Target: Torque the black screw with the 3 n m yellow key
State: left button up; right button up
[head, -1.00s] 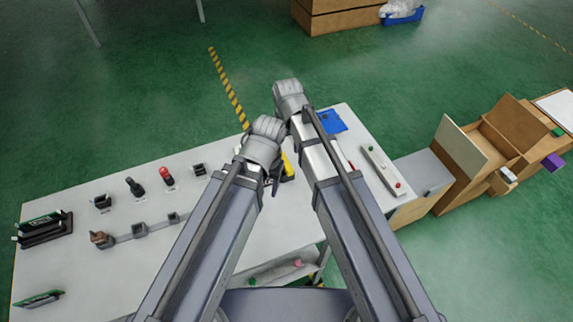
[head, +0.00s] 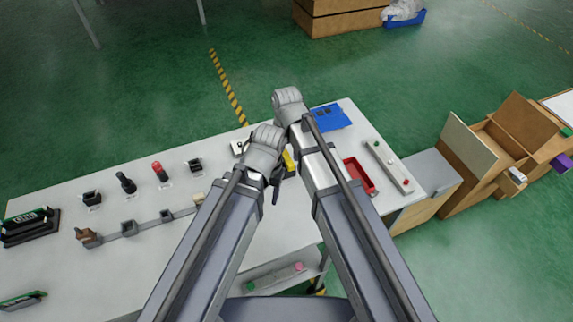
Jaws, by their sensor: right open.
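A yellow object (head: 289,161), perhaps the yellow key, shows only in part between my two arms; the arms cover the rest. My right gripper (head: 276,188) shows as dark finger parts between the arms, close below the yellow object. It is open, and I see nothing held in it. My left gripper is hidden behind my left arm. I cannot pick out the black screw for sure. Dark fixtures stand on the table's left half, among them an upright black one (head: 126,183) and a red-topped one (head: 160,171).
The white table (head: 60,240) has a grey rail with small blocks (head: 129,228) and dark holders (head: 30,227) at left. At right are a blue item (head: 329,117), a red tray (head: 359,176) and a grey bar with buttons (head: 388,165). Cardboard boxes (head: 515,125) stand beyond.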

jog(key=shift+r, duration=0.1)
grip_shut()
dwell(0.4)
